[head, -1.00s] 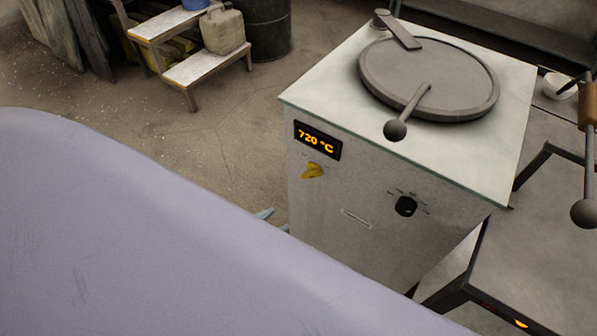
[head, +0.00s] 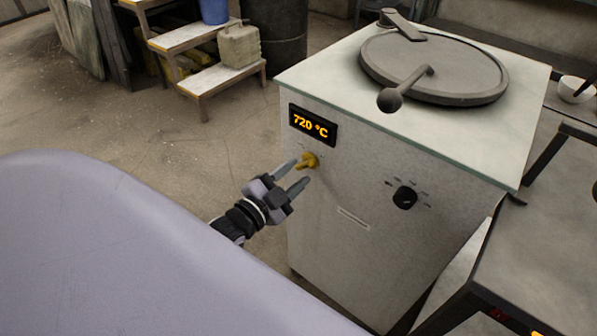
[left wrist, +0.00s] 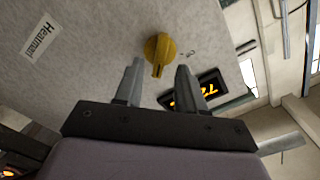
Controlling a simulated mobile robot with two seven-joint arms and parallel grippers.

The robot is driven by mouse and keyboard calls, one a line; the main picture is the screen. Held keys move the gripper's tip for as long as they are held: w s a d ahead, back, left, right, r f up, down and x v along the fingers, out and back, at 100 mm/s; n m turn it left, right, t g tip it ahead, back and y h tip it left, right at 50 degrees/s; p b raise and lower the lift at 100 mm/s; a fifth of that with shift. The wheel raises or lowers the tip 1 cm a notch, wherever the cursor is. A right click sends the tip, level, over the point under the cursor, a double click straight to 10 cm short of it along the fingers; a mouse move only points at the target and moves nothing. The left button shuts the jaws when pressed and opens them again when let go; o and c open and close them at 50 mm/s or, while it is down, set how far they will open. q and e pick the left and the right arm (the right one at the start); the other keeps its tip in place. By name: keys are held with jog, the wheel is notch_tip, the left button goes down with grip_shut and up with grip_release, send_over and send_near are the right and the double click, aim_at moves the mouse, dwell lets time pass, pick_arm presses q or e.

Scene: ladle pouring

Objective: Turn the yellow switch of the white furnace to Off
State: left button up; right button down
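The white furnace (head: 350,215) stands right of centre in the head view, its lit display (head: 312,125) reading 720 °C. The yellow switch (head: 308,161) is on its front panel just below the display; it also shows in the left wrist view (left wrist: 160,50). My left gripper (head: 295,176) is open in front of the switch, with a finger on either side of its line. In the left wrist view the switch lies just beyond and between the two fingertips (left wrist: 160,66); I cannot tell whether they touch it. My right gripper is not in view.
A black knob (head: 405,197) sits lower right on the same panel. A round lid (head: 435,68) with a ball-ended handle covers the furnace top. A dark-framed table (head: 545,250) stands close on the right. Steps (head: 205,75) with a canister stand at the back left.

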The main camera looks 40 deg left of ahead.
pick_arm(q)
jog(key=shift+w+d, duration=0.1)
jog(key=shift+w, duration=0.85)
grip_shut()
